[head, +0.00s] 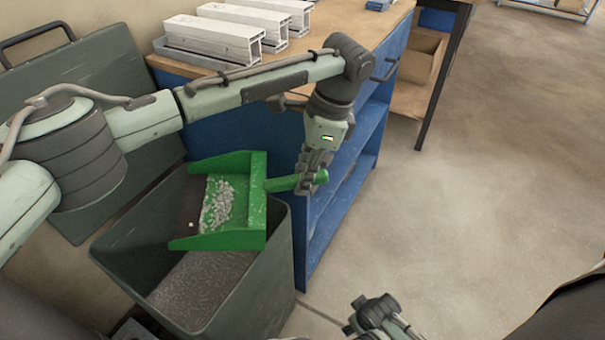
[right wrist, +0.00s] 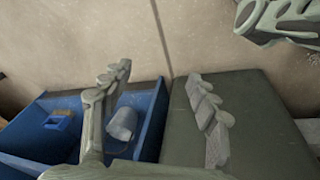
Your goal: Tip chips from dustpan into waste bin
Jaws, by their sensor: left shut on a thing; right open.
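The green dustpan (head: 256,205) is over the waste bin (head: 275,265), its open edge facing left above the bin's mouth. Pale grey chips (head: 222,203) lie in a pile on the pan, and a lone chip shows near its open edge. More grey chips or swarf cover the inside of the dark green bin. My left gripper (head: 308,184) is shut on the dustpan's green handle, to the right of the pan. My right gripper (head: 372,316) is low at the bottom of the head view, open and empty; its spread fingers show in the right wrist view (right wrist: 163,98).
A blue bench (head: 340,190) with aluminium profiles (head: 215,40) on its wooden top stands behind and right of the bin. The bin's dark lid (head: 70,110) is raised at the left. Floor at right is clear.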

